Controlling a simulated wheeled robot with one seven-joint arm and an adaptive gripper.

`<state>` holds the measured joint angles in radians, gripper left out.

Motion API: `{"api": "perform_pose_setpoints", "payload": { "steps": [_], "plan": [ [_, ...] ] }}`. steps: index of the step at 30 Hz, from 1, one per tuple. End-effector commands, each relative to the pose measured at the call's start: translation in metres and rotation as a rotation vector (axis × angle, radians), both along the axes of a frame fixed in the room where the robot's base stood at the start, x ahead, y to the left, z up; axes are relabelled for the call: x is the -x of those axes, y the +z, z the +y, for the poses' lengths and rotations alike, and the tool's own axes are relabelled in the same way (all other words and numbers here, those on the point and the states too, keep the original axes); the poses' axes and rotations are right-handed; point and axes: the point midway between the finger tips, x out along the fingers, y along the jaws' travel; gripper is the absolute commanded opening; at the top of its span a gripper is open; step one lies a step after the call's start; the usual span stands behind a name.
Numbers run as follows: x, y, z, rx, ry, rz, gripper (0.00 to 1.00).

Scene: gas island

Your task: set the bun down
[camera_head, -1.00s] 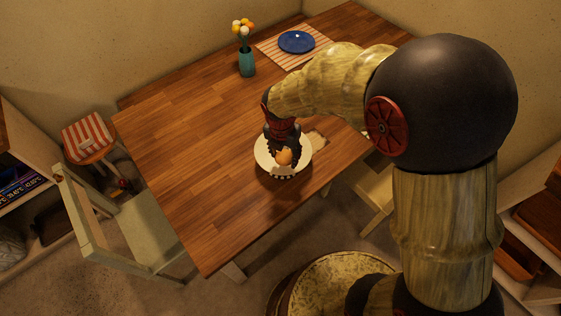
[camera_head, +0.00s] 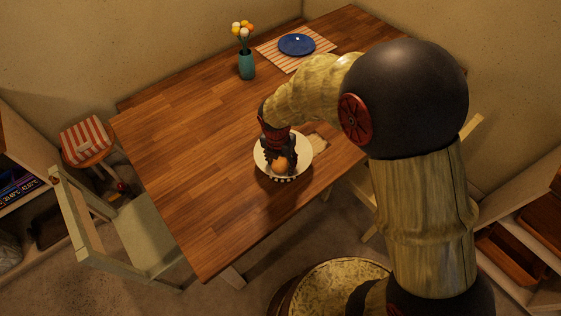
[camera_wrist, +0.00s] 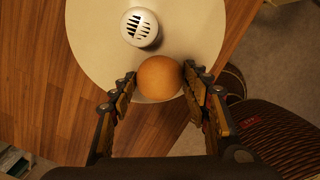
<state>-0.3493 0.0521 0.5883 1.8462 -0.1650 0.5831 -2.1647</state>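The bun (camera_wrist: 160,78) is a round orange-brown ball between the fingertips of my gripper (camera_wrist: 160,75). The fingertips lie close against its two sides, and my gripper is shut on it. In the head view the bun (camera_head: 279,165) shows at the lower end of my gripper (camera_head: 279,160), over the front part of the white plate (camera_head: 303,150). In the wrist view the bun overlaps the rim of the pale plate (camera_wrist: 95,55). I cannot tell whether its underside touches the plate.
A small white round thing with dark slots (camera_wrist: 141,27) is on the plate close to the bun. A teal vase with flowers (camera_head: 247,65) and a blue plate (camera_head: 297,44) on a striped mat stand at the back. The left of the wooden table (camera_head: 190,150) is clear.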

Motion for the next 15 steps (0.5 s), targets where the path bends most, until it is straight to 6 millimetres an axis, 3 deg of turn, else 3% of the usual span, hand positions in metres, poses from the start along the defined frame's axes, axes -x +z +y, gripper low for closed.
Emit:
{"api": "perform_pose_setpoints", "payload": {
  "steps": [7,15],
  "plan": [
    [-0.0002,0.0004,0.0001,0.0,0.0,-0.001,0.63],
    [-0.0002,0.0006,0.0001,0.0,0.0,-0.001,0.64]
  ]
}}
